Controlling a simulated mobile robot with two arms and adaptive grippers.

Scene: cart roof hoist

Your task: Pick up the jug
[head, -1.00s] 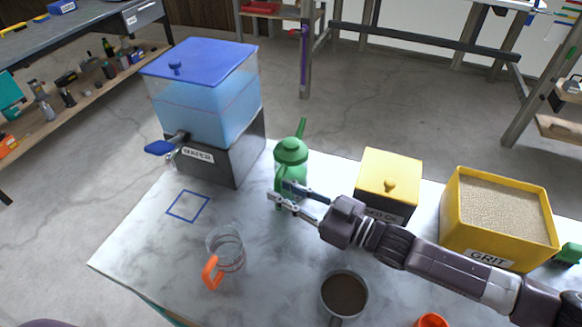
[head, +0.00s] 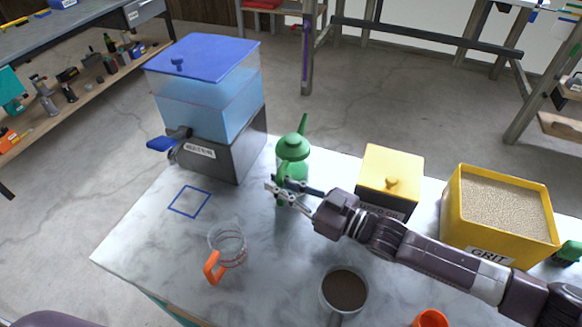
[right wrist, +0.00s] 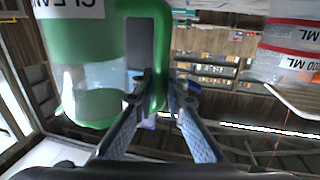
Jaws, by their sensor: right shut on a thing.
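The clear jug (head: 232,247) with an orange handle stands upright on the table, left of and nearer than my right gripper. Part of a clear vessel with red bands and ML marks, apparently the jug (right wrist: 290,50), shows in the right wrist view. My right gripper (head: 274,187) is at the green bottle (head: 293,165), not at the jug. In the right wrist view its fingers (right wrist: 158,100) are shut on the green handle of the bottle (right wrist: 92,50). The bottle looks upright; whether it touches the table is hard to tell. My left gripper is not in view.
A water dispenser (head: 211,152) with a blue tap stands at the back left, behind a blue square outline (head: 189,201). A yellow-lidded box (head: 391,170), a grit bin (head: 500,235) and a cup of dark contents (head: 344,292) are on the right. The front-left tabletop is clear.

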